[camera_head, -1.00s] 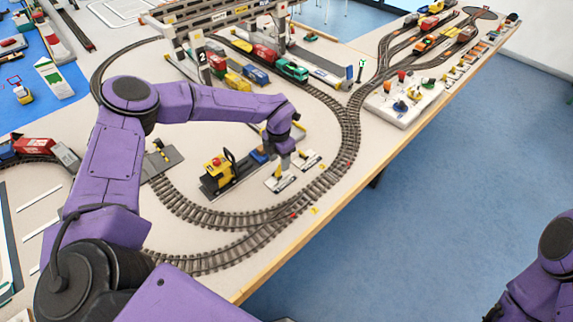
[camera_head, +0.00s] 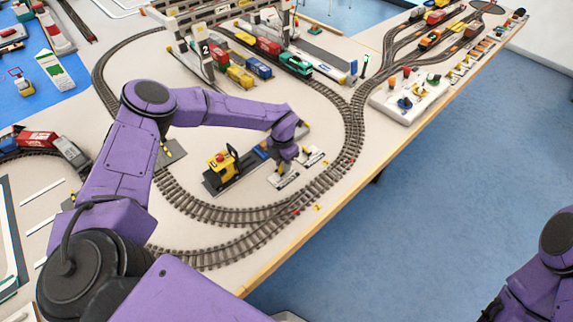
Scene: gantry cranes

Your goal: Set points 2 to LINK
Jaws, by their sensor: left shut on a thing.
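My left gripper (camera_head: 286,164) reaches down at two small pale lever plates beside the curved track. It is shut on a small lever at the nearer plate (camera_head: 283,179); the lever itself is mostly hidden by the fingers. The other plate (camera_head: 315,155) lies just behind and to the right. I cannot read which number or setting either plate carries. The track junction (camera_head: 291,211) in front has a red mark, with a small yellow marker (camera_head: 318,207) at its outer side. My right gripper is out of view; only part of that arm shows at the lower right.
A white control panel (camera_head: 409,96) with small levers lies at the right. The table edge (camera_head: 302,252) runs close in front.

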